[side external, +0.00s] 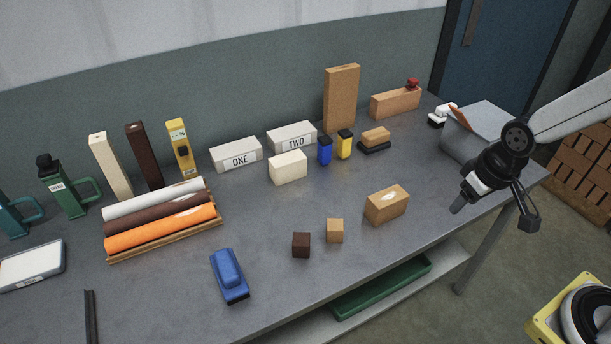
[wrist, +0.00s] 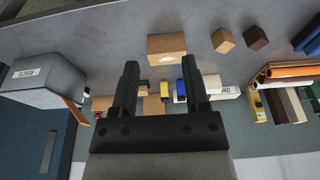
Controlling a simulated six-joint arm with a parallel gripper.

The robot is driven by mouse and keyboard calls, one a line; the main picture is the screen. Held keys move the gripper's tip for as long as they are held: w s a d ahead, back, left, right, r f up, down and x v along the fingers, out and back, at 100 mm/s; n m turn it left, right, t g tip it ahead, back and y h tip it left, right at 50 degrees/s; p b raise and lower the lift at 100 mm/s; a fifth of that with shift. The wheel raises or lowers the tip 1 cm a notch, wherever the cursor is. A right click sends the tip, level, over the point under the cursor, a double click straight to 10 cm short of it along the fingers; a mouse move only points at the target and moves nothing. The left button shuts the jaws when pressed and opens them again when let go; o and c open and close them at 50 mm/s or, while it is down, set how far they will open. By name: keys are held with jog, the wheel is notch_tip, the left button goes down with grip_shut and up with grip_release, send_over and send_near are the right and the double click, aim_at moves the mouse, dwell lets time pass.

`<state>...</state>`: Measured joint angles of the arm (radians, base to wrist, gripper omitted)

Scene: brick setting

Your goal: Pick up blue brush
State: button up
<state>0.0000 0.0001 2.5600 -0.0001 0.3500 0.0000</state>
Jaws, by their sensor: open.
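The blue brush (side external: 229,275) lies on the grey table near the front edge, left of centre in the side view. It has a rounded blue top over a darker base. In the wrist view its blue body (wrist: 309,38) shows only partly, at the upper right edge. My gripper (side external: 493,214) is over the right end of the table, far to the right of the brush. Its two fingers (wrist: 160,66) are apart, with nothing held between them.
Small dark brown (side external: 301,245) and tan (side external: 335,231) cubes and a tan block (side external: 386,204) stand between my gripper and the brush. Orange, brown and white rolls (side external: 160,228) lie behind the brush. A grey bin (side external: 470,142) is beside my gripper. Table around the brush is clear.

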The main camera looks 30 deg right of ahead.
jog(key=o, duration=0.6)
jog(key=shift+c, duration=0.2)
